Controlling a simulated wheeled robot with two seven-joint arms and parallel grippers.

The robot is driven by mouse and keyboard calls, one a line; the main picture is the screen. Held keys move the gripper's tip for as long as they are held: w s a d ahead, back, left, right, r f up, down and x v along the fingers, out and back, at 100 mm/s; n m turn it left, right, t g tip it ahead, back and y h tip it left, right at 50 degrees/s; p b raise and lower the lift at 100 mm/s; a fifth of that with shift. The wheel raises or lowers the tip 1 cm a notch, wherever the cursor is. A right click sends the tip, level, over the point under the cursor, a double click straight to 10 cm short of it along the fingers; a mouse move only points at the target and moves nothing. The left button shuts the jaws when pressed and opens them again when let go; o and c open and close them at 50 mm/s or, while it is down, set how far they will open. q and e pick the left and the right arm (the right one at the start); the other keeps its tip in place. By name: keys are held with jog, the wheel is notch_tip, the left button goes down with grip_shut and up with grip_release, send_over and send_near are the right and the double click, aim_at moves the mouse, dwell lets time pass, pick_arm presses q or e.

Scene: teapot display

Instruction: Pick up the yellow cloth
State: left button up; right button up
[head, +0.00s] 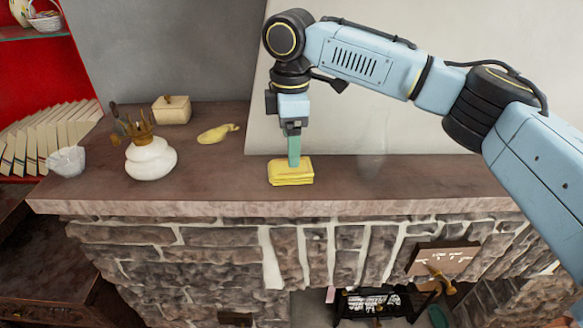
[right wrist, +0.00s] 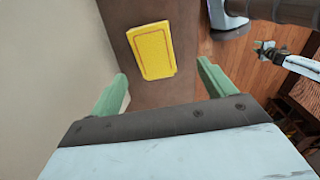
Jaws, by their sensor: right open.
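The yellow cloth (head: 291,174) lies folded in a flat rectangular stack near the front edge of the mantel. In the right wrist view the cloth (right wrist: 152,50) shows beyond and between the two green fingers. My right gripper (head: 294,162) points down over the cloth, its fingertips appearing at or just above the cloth's back part. In the right wrist view my right gripper (right wrist: 162,75) is open, with nothing between its fingers. What looks like my left gripper (right wrist: 266,50) is small at the upper right there, and its jaws are unclear.
The stone mantel (head: 400,185) is clear right of the cloth. On its left are a white pot with a gold top (head: 150,160), a yellow elongated object (head: 217,133), a cream box (head: 171,110) and a whitish bowl (head: 67,161). A pale wall rises close behind.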

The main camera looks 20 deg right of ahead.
jog(key=shift+f, duration=0.45)
jog(key=shift+w+d+f+p, duration=0.1)
jog(key=shift+w+f+p, duration=0.1)
jog(key=shift+f, duration=0.4)
jog(key=shift+w+d+f+p, duration=0.1)
jog(key=shift+f+p, duration=0.1)
jog(key=shift+f, duration=0.35)
notch_tip(320, 180, down, 2)
jog(key=shift+w+f, duration=0.1)
jog(key=shift+f, duration=0.5)
pick_arm(q)
jog(key=shift+w+d+r, duration=0.1)
jog(key=shift+w+r, duration=0.25)
jog(key=shift+w, duration=0.25)
jog(key=shift+w+r, duration=0.35)
jog(key=shift+w, duration=0.25)
pick_arm(e)
jog(key=c, duration=1.1)
jog(key=shift+o, duration=0.2)
pick_arm(q)
jog(key=shift+w+f+b, duration=0.15)
jog(key=shift+f+b, duration=0.3)
jog(key=shift+f, duration=0.2)
pick_arm(e)
notch_tip(320, 180, up, 10)
